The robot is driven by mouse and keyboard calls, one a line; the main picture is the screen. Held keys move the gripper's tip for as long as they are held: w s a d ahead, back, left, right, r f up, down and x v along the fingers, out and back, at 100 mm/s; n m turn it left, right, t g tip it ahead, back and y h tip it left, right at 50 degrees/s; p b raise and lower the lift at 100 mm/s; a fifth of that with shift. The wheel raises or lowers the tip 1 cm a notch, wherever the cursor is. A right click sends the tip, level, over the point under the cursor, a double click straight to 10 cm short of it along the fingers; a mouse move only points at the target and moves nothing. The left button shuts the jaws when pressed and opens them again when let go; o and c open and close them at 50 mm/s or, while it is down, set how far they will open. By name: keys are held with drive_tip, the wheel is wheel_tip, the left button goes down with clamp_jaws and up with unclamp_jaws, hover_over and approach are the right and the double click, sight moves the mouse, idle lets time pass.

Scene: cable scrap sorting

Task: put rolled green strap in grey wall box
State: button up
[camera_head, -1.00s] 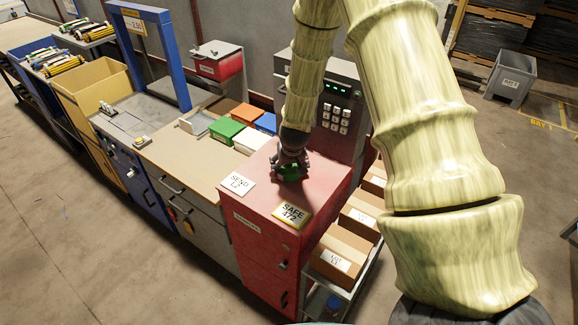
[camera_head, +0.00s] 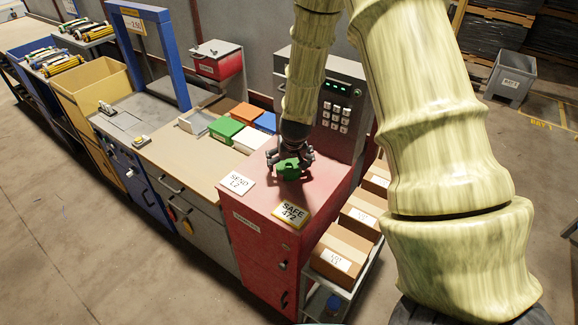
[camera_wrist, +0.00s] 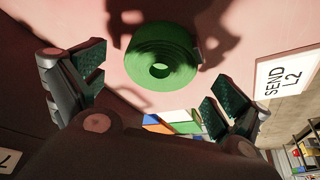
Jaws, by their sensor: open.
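The rolled green strap (camera_head: 289,168) is on the red cabinet top (camera_head: 262,190), under my gripper (camera_head: 290,160). In the wrist view the strap (camera_wrist: 161,56) is a flat coil with a round hole, beyond the fingertips and between their lines. My gripper (camera_wrist: 148,92) is open, with one finger on each side and a visible gap to the coil. A grey box (camera_head: 335,103) with a keypad and green display stands against the wall behind my gripper; its front looks shut. My arm hides part of it.
Green (camera_head: 225,129), white (camera_head: 250,139), orange and blue bins stand to the left. Cardboard boxes (camera_head: 339,256) sit on a rack at the right.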

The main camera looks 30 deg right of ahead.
drive_tip(key=b+v, duration=0.2)
drive_tip(key=v, duration=0.7)
drive_tip(key=f+b, duration=0.1)
drive_tip(key=b, duration=0.1)
drive_tip(key=shift+w+a+b, duration=0.1)
drive_tip(key=shift+w+b, duration=0.25)
drive_tip(key=shift+f, duration=0.1)
drive_tip(key=shift+w+b, duration=0.1)
drive_tip(key=shift+b, duration=0.65)
drive_tip(key=shift+f, duration=0.15)
drive_tip(key=p, duration=0.1)
hover_over(289, 165)
drive_tip(key=s, duration=0.2)
drive_tip(key=shift+w+a+f, duration=0.1)
drive_tip(key=shift+a+f, duration=0.05)
drive_tip(key=shift+f, duration=0.6)
drive_tip(key=shift+w+a+f, duration=0.1)
drive_tip(key=shift+a+f, duration=0.05)
drive_tip(key=shift+f, duration=0.65)
drive_tip(key=shift+w+a+f, duration=0.1)
drive_tip(key=shift+a+f, duration=0.05)
drive_tip(key=shift+f, duration=0.6)
drive_tip(key=shift+s+p+x, duration=0.1)
drive_tip(key=shift+p+x, duration=0.4)
drive_tip(key=shift+x, duration=0.4)
drive_tip(key=shift+s+p+x, duration=0.15)
drive_tip(key=shift+p+x, duration=0.35)
drive_tip(key=shift+x, duration=1.45)
